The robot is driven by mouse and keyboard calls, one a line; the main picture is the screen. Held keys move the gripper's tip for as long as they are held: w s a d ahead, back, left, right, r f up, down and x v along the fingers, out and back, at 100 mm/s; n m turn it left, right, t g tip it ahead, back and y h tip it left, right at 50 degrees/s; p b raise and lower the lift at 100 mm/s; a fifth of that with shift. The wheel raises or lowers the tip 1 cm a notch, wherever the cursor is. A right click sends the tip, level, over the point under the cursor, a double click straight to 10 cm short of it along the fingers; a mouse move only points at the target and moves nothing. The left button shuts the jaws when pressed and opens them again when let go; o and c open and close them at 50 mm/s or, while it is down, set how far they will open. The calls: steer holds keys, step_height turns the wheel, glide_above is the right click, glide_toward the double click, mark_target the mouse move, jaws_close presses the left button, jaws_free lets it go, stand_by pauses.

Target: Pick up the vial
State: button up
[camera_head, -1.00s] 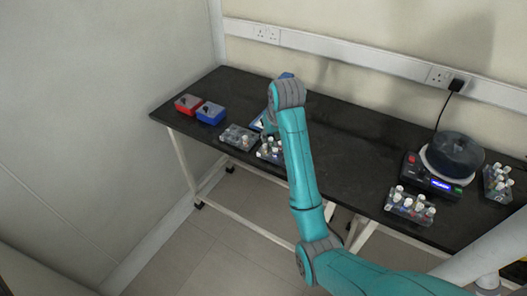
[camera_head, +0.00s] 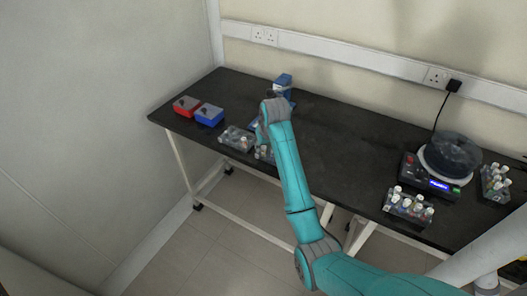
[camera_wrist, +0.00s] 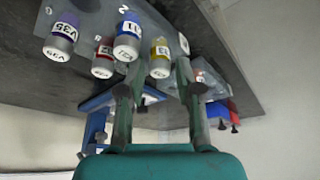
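Several capped vials stand in a rack (camera_wrist: 178,25) in the wrist view. They include a purple-labelled vial (camera_wrist: 62,34), a red-labelled vial (camera_wrist: 103,58), a blue-labelled vial (camera_wrist: 128,38) and a yellow-labelled vial (camera_wrist: 160,58). My gripper (camera_wrist: 159,80) is open, with its two fingers apart and pointing toward the rack. The yellow-labelled vial appears in line with the gap between the fingertips; I cannot tell whether it is between them. In the head view my arm covers my gripper and most of this rack (camera_head: 262,156).
The black table (camera_head: 330,140) also bears a second rack (camera_head: 237,138), a red box (camera_head: 186,105), a blue box (camera_head: 209,115) and a blue device (camera_head: 283,84). A round-topped machine (camera_head: 450,155) stands at the right between vial racks (camera_head: 408,205) (camera_head: 494,182). The table's middle is clear.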

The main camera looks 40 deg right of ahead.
steer(key=shift+w+f, duration=0.1)
steer(key=shift+f, duration=0.15)
steer(key=c, duration=0.6)
